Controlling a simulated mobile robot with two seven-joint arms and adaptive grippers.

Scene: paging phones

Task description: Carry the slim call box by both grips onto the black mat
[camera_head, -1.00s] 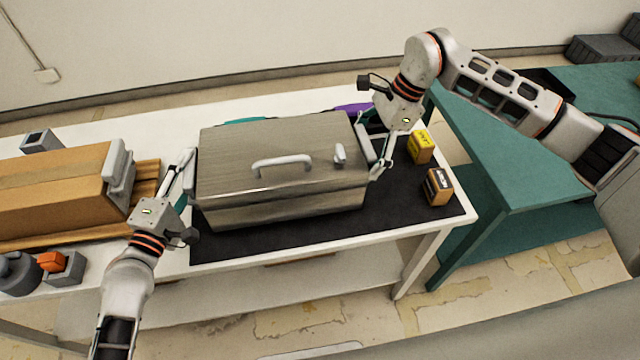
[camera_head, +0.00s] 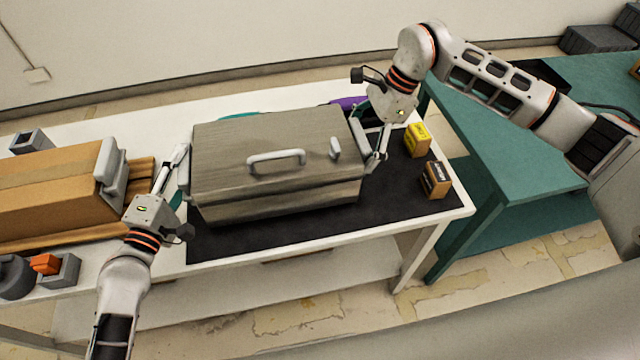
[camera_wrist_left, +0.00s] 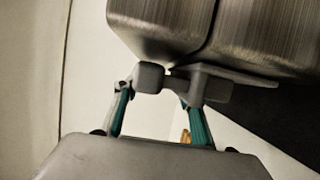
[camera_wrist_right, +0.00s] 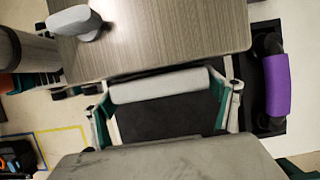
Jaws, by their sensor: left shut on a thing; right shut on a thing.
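The slim call box (camera_head: 240,150), grey-brown with a lid handle, is over the black mat (camera_head: 400,215). I cannot tell whether it touches the mat. My left gripper (camera_head: 182,168) is shut on the grip at the box's left end; the left wrist view shows the fingers under the box (camera_wrist_left: 180,20), the grip partly hidden. My right gripper (camera_head: 375,145) is shut on the right-end grip; this pale grip bar (camera_wrist_right: 160,85) lies between the fingers in the right wrist view. The box looks roughly level.
A yellow box (camera_head: 417,140) and a brown box (camera_head: 436,180) stand on the mat's right part. A purple-topped item (camera_head: 348,102) is behind the call box. A large orange-brown box (camera_head: 45,195) stands at left. A green table (camera_head: 500,150) is at right.

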